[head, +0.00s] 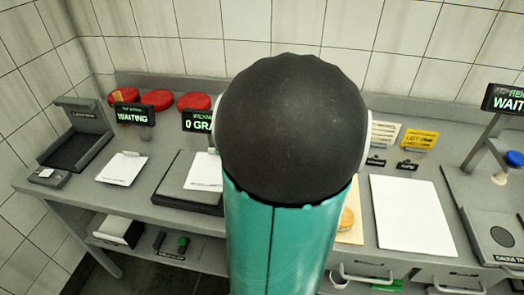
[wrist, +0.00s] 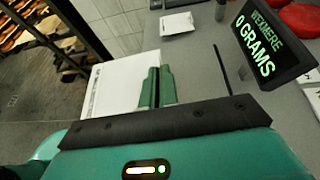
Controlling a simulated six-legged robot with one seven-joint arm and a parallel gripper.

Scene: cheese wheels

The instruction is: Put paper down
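A white sheet of paper (wrist: 112,82) reaches up to my gripper (wrist: 156,88) in the wrist view. The two green fingers are close together with the paper's right edge between them. In the head view the paper (head: 204,171) shows over the right part of the dark scale plate (head: 177,191), partly hidden by my arm. I cannot tell whether its underside touches the plate. My gripper is hidden in the head view. The scale display (wrist: 265,45) reads 0 GRAMS.
Another white paper (head: 123,168) lies on the grey counter (head: 150,212) to the left. A larger white sheet (head: 413,215) lies to the right of my arm. Red cheese wheels (head: 157,99) stand at the back. A dark tray (head: 76,150) stands at the far left.

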